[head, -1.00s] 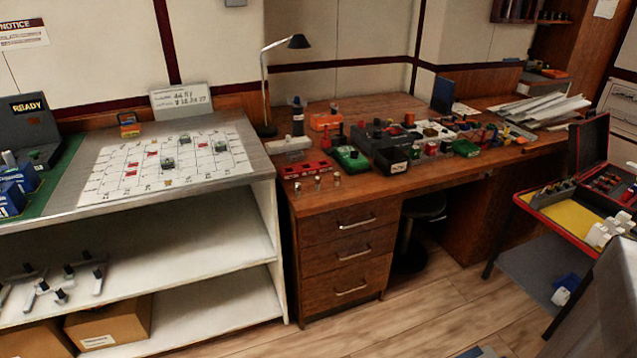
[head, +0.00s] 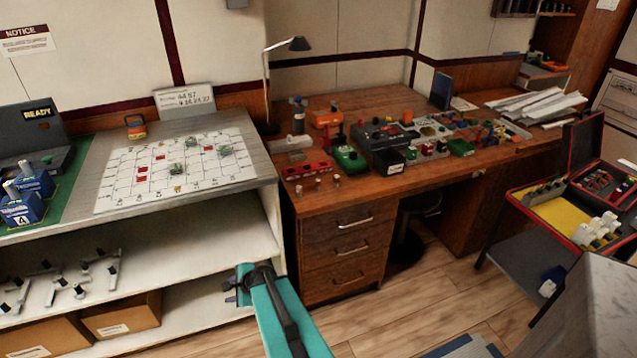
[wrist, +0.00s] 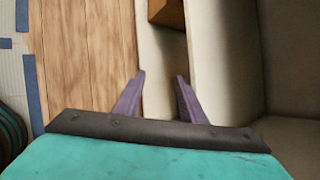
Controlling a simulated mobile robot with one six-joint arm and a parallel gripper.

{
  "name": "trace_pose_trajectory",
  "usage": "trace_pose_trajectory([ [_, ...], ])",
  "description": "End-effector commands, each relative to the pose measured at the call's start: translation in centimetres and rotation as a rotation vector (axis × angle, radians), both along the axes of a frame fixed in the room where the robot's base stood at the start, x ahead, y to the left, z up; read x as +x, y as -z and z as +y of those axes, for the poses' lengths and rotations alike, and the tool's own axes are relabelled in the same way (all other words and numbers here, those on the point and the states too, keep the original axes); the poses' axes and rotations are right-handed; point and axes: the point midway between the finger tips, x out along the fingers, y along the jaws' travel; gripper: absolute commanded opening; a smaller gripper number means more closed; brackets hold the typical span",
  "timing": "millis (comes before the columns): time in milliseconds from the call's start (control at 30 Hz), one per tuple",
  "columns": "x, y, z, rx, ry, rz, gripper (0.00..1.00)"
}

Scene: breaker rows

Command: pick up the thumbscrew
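Three small upright metallic pieces, perhaps thumbscrews, stand near the front left edge of the wooden desk (head: 330,200): a left one (head: 298,190), a middle one (head: 318,185) and a right one (head: 336,181). They are too small to tell which is the thumbscrew. My gripper (head: 230,291) is low in front of the white shelf unit, below and left of the desk top, well apart from these pieces. In the wrist view my gripper (wrist: 158,82) has its two purple fingers spread with nothing between them. No thumbscrew shows in the wrist view.
A red block (head: 307,170), a green device (head: 349,158) and a dark control box (head: 383,144) crowd the desk behind the small pieces. A white gridded sheet (head: 125,187) lies on the grey shelf top. An open red-edged case (head: 545,222) stands at right.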

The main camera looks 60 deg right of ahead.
Motion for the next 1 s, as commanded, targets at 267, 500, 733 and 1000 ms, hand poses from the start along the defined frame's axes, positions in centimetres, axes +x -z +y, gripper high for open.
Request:
trace_pose_trajectory([
  [267,-1.3,-10.5,-13.5,0.19,0.539,-0.224,0.37],
  [500,-5.9,-18.5,-24.1,0.362,0.947,-0.446,0.37],
  [733,-11.9,-24.1,-31.5,0.461,1.203,-0.614,0.37],
  [1000,-15.5,-26.3,-34.6,0.469,1.289,-0.674,0.37],
])
